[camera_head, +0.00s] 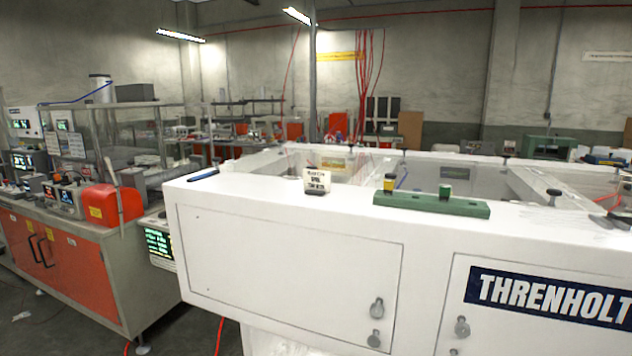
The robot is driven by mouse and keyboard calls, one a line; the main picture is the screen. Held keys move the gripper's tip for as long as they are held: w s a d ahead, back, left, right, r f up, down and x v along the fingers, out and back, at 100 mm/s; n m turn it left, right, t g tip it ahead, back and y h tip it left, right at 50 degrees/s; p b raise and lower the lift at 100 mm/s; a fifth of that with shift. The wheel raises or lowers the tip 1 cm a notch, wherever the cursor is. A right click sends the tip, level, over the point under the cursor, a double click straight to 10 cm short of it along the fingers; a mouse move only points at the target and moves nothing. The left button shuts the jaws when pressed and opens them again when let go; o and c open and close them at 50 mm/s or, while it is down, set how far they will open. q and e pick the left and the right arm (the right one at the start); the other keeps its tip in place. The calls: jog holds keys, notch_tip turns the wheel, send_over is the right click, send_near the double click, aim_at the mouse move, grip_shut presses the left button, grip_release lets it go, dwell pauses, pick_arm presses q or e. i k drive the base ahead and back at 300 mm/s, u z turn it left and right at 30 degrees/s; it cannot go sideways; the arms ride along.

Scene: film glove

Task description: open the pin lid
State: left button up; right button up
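No part that I can surely call the pin lid shows. A green bar-shaped block (415,204) lies on top of the white cabinet (300,215). A small piece with a yellow top (389,182) and a small dark green piece (445,192) stand upright on it. The cabinet front has two shut panels, the left panel (290,265) and the right panel (530,330), each with round metal knobs (376,308). Neither of my grippers is in view.
An orange-fronted bench (60,262) with instruments and a red box (112,204) stands left. The ledge's left part is mostly clear.

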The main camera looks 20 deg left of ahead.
aim_at(517, 171)
jog(key=u, duration=0.3)
jog(key=i, duration=1)
jog(key=z, duration=0.3)
